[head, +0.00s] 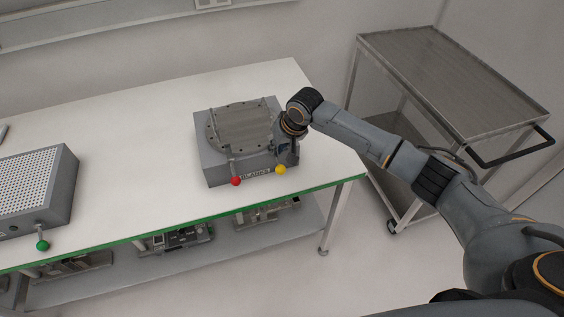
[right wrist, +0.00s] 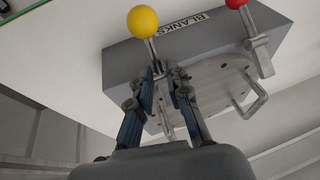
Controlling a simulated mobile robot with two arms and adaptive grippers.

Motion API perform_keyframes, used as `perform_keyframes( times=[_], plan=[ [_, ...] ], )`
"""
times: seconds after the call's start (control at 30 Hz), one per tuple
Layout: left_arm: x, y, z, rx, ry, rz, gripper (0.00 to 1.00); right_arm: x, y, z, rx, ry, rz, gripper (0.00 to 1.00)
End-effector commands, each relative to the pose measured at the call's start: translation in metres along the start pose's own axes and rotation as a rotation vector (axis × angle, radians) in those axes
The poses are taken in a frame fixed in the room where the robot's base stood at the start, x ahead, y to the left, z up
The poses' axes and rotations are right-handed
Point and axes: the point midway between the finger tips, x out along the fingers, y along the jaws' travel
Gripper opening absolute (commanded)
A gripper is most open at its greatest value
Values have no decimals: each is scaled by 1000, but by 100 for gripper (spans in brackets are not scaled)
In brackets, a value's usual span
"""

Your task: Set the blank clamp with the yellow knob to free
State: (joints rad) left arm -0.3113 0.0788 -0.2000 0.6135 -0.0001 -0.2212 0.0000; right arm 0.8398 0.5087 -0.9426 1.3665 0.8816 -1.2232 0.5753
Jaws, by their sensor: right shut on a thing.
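The blank clamp's yellow knob (head: 281,170) sticks out past the front edge of the grey box labelled BLANKS (head: 218,172), at its right side. In the right wrist view the yellow knob (right wrist: 143,21) tops a short metal lever (right wrist: 154,52). My right gripper (right wrist: 165,72) has a finger on each side of this clamp, below the knob, and is shut on it. In the head view the right gripper (head: 285,151) is at the box's right front corner, partly hidden by its own wrist. My left gripper is in neither view.
A second clamp with a red knob (head: 236,181) stands just left on the same box. A perforated grey box with a green knob (head: 42,246) is far left. A metal cart (head: 455,75) stands right of the table.

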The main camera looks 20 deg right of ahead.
Motion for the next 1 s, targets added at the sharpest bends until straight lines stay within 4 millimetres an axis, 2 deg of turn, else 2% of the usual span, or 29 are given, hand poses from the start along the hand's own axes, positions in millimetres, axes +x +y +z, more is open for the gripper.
perform_keyframes(
  times=[0.1, 0.17, 0.27, 0.43, 0.53, 1.0],
  plan=[
    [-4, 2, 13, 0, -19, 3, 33, 2, 0, -1, -24, 102, -4, 0],
    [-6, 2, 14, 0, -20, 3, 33, 3, 0, 0, -34, 155, -4, 0],
    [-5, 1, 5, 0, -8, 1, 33, 5, 0, 3, -53, 244, -5, 0],
    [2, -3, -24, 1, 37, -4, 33, 9, 1, 6, -78, 381, -5, 0],
    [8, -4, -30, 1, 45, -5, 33, 11, 1, 7, -89, 447, -5, 0],
    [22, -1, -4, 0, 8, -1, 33, 11, 2, 7, -120, 605, -2, 0]
  ],
)
